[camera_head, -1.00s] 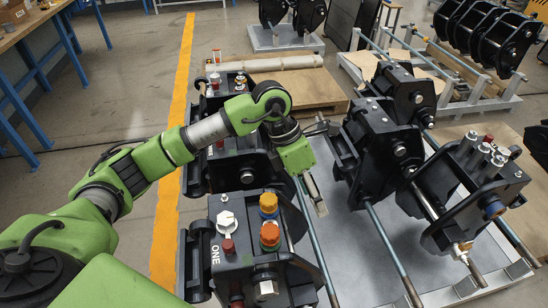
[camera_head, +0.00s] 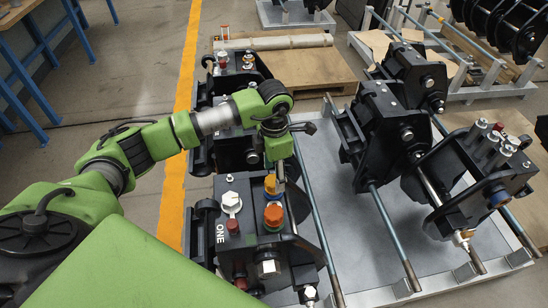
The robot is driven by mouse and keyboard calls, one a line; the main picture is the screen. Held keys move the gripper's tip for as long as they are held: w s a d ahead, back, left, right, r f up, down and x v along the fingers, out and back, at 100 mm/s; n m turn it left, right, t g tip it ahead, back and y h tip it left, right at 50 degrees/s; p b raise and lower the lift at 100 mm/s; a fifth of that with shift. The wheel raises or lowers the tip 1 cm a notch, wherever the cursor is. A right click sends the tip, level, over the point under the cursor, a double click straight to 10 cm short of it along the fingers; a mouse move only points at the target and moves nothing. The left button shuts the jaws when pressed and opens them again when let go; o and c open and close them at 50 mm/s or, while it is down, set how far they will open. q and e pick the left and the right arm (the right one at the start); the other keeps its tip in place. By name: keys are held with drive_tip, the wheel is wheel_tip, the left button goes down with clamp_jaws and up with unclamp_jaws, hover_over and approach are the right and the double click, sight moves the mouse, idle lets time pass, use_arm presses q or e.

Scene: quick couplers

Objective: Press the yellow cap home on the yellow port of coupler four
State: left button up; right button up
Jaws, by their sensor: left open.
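My left gripper (camera_head: 281,178) is open. It points down just behind and right of the yellow cap (camera_head: 271,184). I cannot tell whether its fingers touch that cap. The yellow cap is on the nearest coupler (camera_head: 226,262), which is marked ONE, behind an orange cap (camera_head: 274,215). No coupler in view shows a readable mark FOUR. Another coupler (camera_head: 233,112) stands farther back in the same row, partly hidden by my left arm; its port colours are hard to make out. My right gripper is not in view.
A white cap (camera_head: 231,201) and a red cap (camera_head: 232,226) sit left of the orange cap. Black couplers (camera_head: 380,130) stand on the grey pallet at right, with long rods (camera_head: 393,235) beside them. A wooden pallet (camera_head: 300,70) lies behind.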

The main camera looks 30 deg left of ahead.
sight(274, 180)
use_arm(q)
drive_tip(key=shift+f, duration=1.9)
drive_tip(key=shift+r, duration=0.1)
drive_tip(key=c, duration=1.3)
